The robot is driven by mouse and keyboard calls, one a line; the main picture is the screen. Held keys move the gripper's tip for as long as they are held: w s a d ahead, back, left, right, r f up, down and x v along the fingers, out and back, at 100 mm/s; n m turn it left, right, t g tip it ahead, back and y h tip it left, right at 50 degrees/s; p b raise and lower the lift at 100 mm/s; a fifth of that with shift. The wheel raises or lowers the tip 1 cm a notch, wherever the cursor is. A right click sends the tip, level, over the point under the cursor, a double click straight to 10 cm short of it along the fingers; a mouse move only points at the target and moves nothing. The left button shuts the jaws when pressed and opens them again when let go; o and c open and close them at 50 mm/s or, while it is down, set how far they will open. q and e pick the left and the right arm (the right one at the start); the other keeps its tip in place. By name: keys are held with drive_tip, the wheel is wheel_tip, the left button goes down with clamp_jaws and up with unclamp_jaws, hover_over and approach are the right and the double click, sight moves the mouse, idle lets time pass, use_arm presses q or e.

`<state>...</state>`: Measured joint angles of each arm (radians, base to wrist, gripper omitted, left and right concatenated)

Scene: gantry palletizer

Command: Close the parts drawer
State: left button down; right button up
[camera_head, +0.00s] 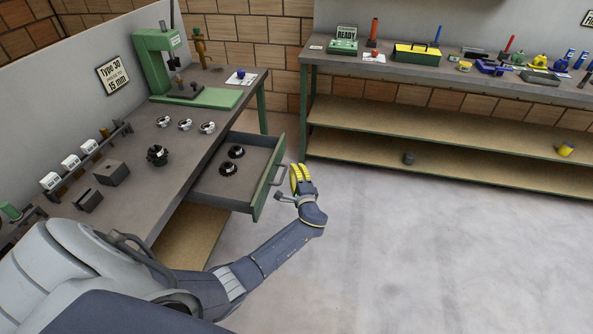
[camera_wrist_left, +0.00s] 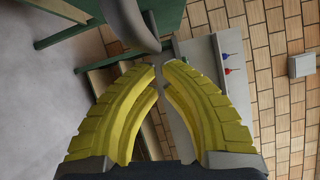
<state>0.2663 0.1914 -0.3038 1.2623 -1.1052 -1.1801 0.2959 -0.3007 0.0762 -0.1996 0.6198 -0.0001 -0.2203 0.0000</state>
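The parts drawer (camera_head: 213,191) is pulled open from the workbench on the left. Two dark round parts (camera_head: 232,160) lie inside it. Its green front (camera_head: 267,186) carries a grey bar handle (camera_head: 277,176). My left gripper (camera_head: 301,180), with yellow fingers, is just right of the handle, outside the drawer, and looks apart from it. In the left wrist view the fingertips (camera_wrist_left: 161,66) come nearly together with nothing clearly held between them. A grey curved bar (camera_wrist_left: 132,24), probably the handle, is just beyond them. My right gripper is not in view.
The workbench (camera_head: 140,185) holds a green press (camera_head: 158,60), several silver parts, a black part (camera_head: 157,155) and dark blocks (camera_head: 112,172). A second bench (camera_head: 470,75) with tools stands along the back wall. The floor (camera_head: 420,240) right of my arm is clear.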

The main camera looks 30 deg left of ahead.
sight(250, 183)
use_arm(q)
drive_tip(key=s+a, duration=0.2)
drive_tip(key=a, duration=0.5)
drive_tip(key=s+a, duration=0.3)
drive_tip(key=a, duration=0.5)
drive_tip(key=s+a, duration=0.2)
drive_tip(key=a, duration=0.5)
drive_tip(key=shift+s+a, duration=0.2)
drive_tip(key=shift+a, duration=0.05)
drive_tip(key=shift+w+d+f, duration=0.15)
drive_tip(key=shift+w+d, duration=0.1)
drive_tip(key=shift+d, duration=0.25)
drive_tip(key=d, duration=0.2)
drive_tip(key=w+d, duration=0.1)
drive_tip(key=shift+d+f, duration=0.1)
drive_tip(key=shift+f, duration=0.25)
drive_tip(key=v, duration=0.7)
drive_tip(key=shift+v, duration=1.05)
